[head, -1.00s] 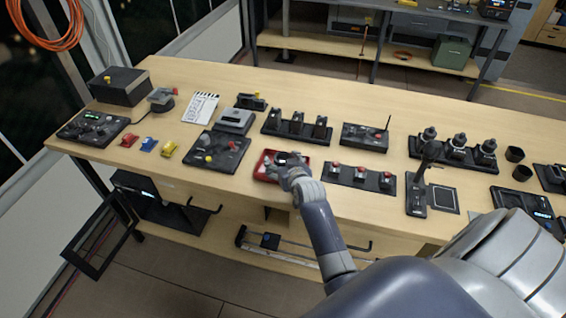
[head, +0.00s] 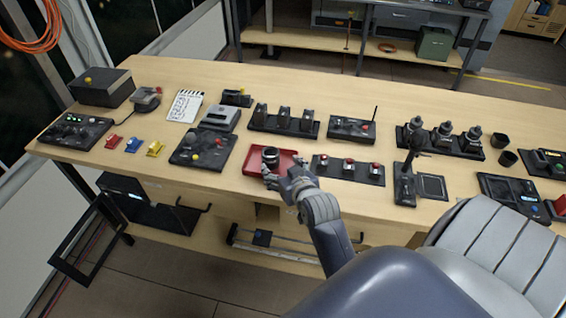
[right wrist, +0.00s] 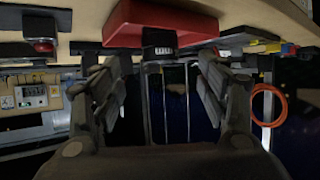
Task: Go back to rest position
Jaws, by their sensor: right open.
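My right gripper (head: 283,178) is at the front edge of the table, just in front of a red tray (head: 288,157). A small dark cylindrical object (head: 271,156) stands in the tray. In the right wrist view my right gripper (right wrist: 160,75) has its fingers spread apart, with nothing held between them. The red tray (right wrist: 125,22) and the dark object (right wrist: 159,42) show beyond the fingertips there. My left gripper is not in any view.
A metal rail (head: 280,250) lies on the shelf below.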

